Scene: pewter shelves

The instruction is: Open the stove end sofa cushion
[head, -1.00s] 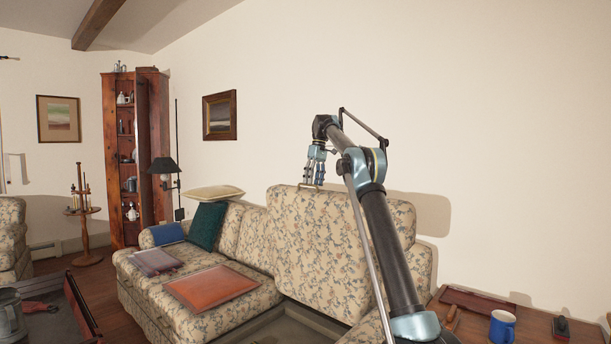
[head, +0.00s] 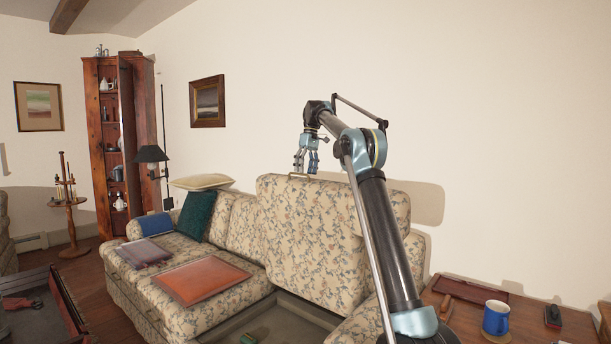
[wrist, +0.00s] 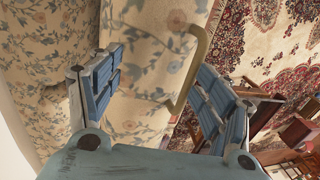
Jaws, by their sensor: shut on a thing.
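The stove end sofa cushion (head: 315,235) is a floral seat cushion standing raised, nearly upright, against the sofa back. A thin brass-coloured handle (head: 299,176) is on its top edge. It also shows in the wrist view as a curved bar (wrist: 193,72) between the fingers. My gripper (head: 305,171) is at the top edge of the cushion, shut on the handle. In the wrist view my gripper (wrist: 165,95) shows its blue-padded fingers on either side of the bar; their exact contact is hard to see. The open compartment (head: 285,322) shows below the cushion.
A green item (head: 255,336) lies in the compartment. An orange folder (head: 201,280) and a purple one (head: 143,252) lie on the neighbouring seat. A side table (head: 520,325) with a blue mug (head: 496,318) stands at right. The wall is close behind the sofa.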

